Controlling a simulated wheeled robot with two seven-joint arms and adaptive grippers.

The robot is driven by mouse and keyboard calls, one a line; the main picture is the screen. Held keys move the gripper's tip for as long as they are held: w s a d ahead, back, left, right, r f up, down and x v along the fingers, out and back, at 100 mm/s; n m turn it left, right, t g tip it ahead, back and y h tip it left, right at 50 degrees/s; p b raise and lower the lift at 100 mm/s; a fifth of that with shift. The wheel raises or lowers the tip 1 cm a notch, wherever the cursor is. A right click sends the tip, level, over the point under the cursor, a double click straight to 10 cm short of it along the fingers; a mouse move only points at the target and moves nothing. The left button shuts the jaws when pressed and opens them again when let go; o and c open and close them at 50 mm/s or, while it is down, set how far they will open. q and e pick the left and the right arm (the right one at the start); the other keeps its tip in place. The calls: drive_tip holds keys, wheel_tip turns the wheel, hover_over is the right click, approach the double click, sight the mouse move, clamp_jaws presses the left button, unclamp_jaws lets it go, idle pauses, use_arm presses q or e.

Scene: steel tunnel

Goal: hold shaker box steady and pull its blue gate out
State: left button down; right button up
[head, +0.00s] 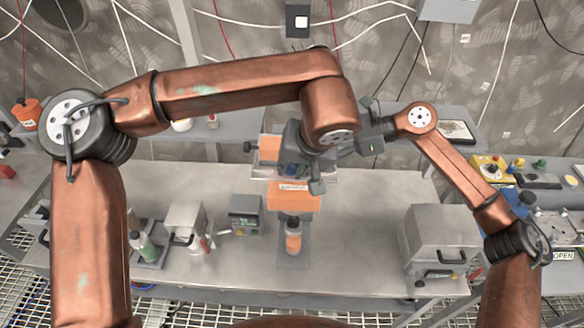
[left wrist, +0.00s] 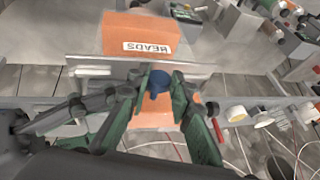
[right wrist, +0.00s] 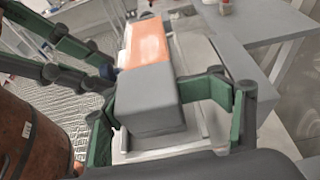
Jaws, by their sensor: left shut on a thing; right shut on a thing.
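The shaker box, orange with grey ends, shows in the head view (head: 270,143) behind an orange bin, partly hidden by my grippers. In the right wrist view its orange body (right wrist: 148,42) runs away from a grey end block. My right gripper (right wrist: 165,105) is shut around that grey block, one finger on each side. The blue gate shows as a blue knob (left wrist: 158,84) in the left wrist view. My left gripper (left wrist: 160,78) is shut on it above the box; it also shows in the head view (head: 304,174). The rest of the gate is hidden.
The orange bin labelled BEADS (head: 293,197) stands just in front of the box. An orange bottle (head: 293,238) stands nearer. A grey case (head: 440,240) is at right, a small grey device (head: 245,214) at left. My left arm crosses over the bench.

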use_arm(q)
drive_tip(key=shift+s, duration=1.05)
drive_tip(key=c, duration=1.7)
unclamp_jaws()
drive_tip(key=shift+r, duration=0.1)
drive_tip(key=v, duration=1.1)
drive_tip(key=shift+s+d+r, duration=0.1)
drive_tip(key=shift+r, duration=0.2)
